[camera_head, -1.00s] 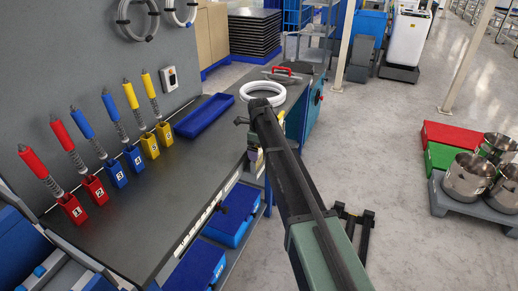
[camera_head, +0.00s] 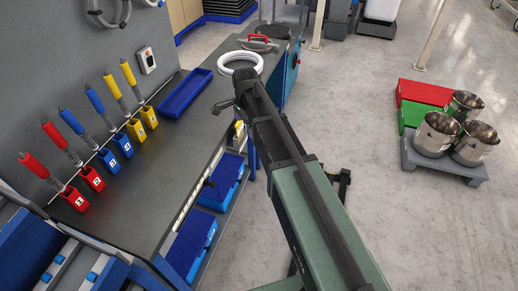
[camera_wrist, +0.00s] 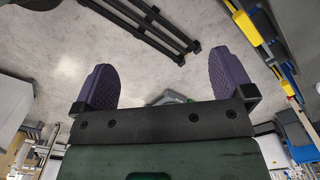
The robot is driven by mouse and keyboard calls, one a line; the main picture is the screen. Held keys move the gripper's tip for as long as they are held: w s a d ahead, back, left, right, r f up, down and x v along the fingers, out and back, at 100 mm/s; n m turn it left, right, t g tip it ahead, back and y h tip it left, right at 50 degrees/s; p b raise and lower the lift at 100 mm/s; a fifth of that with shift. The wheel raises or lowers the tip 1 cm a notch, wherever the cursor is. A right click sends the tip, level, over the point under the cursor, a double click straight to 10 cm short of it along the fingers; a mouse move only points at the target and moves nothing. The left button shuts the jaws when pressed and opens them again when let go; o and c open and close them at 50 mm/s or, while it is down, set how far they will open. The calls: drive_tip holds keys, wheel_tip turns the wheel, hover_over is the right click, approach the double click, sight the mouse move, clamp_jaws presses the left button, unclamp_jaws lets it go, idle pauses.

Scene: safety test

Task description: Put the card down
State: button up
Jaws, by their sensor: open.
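I cannot make out a card in any view. My gripper (camera_wrist: 165,80) is open in the wrist view, with its two purple ribbed fingers wide apart. Only grey floor and a small grey and green shape beyond show between them, and nothing is held. In the head view my arm reaches away from the lower right, and its dark end is beside the front edge of the dark workbench (camera_head: 150,190). The fingers are not clear in that view.
Red, blue and yellow numbered holders (camera_head: 122,144) with tools line the back of the bench. A blue tray (camera_head: 186,93) and white rings (camera_head: 240,62) lie farther along. Blue boxes (camera_head: 222,183) sit below.

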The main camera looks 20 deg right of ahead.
drive_tip(key=s+n, duration=1.5)
drive_tip(key=s, duration=0.5)
drive_tip(key=shift+s, duration=0.4)
drive_tip(key=shift+r, duration=0.2)
drive_tip(key=c, duration=1)
